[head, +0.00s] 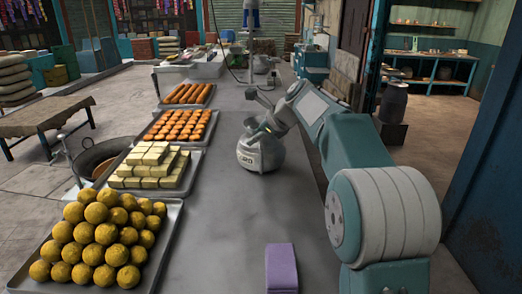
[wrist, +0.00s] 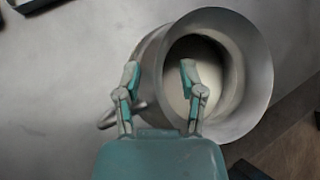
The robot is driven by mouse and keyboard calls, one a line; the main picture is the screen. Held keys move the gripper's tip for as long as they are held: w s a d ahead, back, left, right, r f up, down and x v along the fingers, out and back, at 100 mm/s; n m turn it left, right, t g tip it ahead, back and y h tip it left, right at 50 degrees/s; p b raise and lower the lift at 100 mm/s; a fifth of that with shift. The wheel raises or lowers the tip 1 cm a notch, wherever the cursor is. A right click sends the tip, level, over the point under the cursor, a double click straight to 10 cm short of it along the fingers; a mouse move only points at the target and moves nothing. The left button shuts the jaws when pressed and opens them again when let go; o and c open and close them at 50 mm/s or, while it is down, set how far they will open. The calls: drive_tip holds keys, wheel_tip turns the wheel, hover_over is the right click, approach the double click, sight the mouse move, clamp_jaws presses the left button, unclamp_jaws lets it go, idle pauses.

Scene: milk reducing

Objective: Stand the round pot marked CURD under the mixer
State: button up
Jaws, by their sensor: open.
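The round grey metal pot marked CURD (head: 259,157) stands upright on the grey counter, its lettering facing me. In the wrist view its flared mouth (wrist: 257,60) is open, with pale white contents inside. My gripper (wrist: 159,72) is open over the pot's near rim. One finger appears over the opening and the other beside the outer wall; contact cannot be told.
Trays of yellow balls (head: 98,240), pale blocks (head: 150,167), orange sweets (head: 182,128) and long orange pieces (head: 187,94) line the counter's left edge. A purple block (head: 281,268) lies in front. The middle counter is clear.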

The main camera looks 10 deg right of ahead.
drive_tip(key=shift+d, duration=0.15)
drive_tip(key=shift+c, duration=0.6)
drive_tip(key=c, duration=0.6)
drive_tip(key=shift+a, duration=0.25)
drive_tip(key=shift+r, duration=0.15)
